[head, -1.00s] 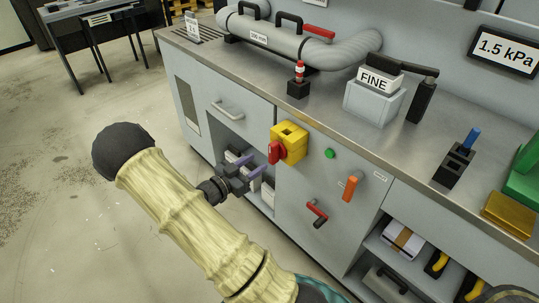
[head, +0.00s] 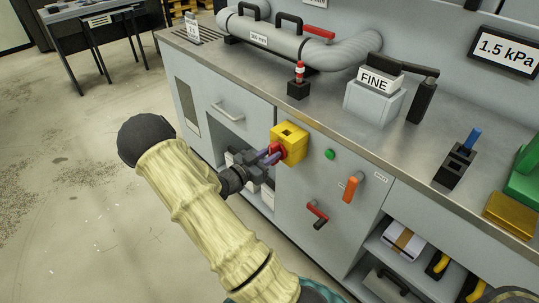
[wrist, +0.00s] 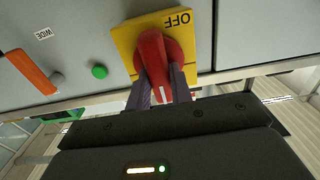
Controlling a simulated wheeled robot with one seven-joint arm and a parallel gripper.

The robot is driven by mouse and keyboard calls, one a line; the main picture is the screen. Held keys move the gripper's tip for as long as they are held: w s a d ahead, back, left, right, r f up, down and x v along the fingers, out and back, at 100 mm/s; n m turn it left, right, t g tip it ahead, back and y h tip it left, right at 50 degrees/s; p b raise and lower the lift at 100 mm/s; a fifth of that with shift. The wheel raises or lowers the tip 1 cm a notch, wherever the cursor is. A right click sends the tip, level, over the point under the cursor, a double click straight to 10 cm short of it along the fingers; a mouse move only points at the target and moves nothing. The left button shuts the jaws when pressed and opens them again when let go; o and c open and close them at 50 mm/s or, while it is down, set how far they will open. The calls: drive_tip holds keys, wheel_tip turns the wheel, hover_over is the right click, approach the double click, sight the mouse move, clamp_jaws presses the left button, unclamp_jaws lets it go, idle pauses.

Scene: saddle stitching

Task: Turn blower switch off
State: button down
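The blower switch is a red rotary knob (wrist: 158,62) on a yellow box (head: 294,136) on the grey cabinet front. In the wrist view its plate (wrist: 125,42) reads OFF, upside down, near the top right. The knob's grip bar, with a white mark, points down in that view, away from the OFF word. My gripper (head: 271,155) is at the knob, its two purple fingers (wrist: 160,88) apart, one on each side of the bar. I cannot tell whether they touch it. In the head view the fingers partly cover the knob.
A green button (head: 330,154), an orange lever (head: 351,188) and a red-tipped handle (head: 317,214) are to the right on the cabinet front. A drawer handle (head: 227,110) and an open shelf are to the left. The floor (head: 80,190) at left is clear.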

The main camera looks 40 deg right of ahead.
drive_tip(key=shift+r+n+p, duration=0.1)
drive_tip(key=shift+n+p, duration=0.2)
drive_tip(key=shift+p, duration=0.1)
drive_tip(key=n+p, duration=0.3)
drive_tip(key=shift+w+r, duration=0.1)
drive_tip(key=shift+w, duration=0.05)
drive_tip(key=n+p, duration=0.3)
drive_tip(key=n, duration=0.1)
drive_tip(key=shift+w+n+p, duration=0.15)
drive_tip(key=shift+n+p, duration=0.15)
drive_tip(key=shift+n, duration=0.1)
drive_tip(key=shift+w+a+f+n+p, duration=0.15)
drive_tip(key=shift+n+p, duration=0.4)
drive_tip(key=shift+n, duration=1.1)
drive_tip(key=shift+d+f+n+p, duration=0.1)
drive_tip(key=shift+f+n+p, duration=0.35)
drive_tip(key=shift+n, duration=1.15)
drive_tip(key=shift+w+a+n+p, duration=0.1)
drive_tip(key=shift+n+p, duration=0.6)
drive_tip(key=shift+n, duration=0.95)
drive_tip(key=shift+s, duration=0.15)
drive_tip(key=c, duration=1.2)
unclamp_jaws()
drive_tip(key=shift+c, duration=0.2)
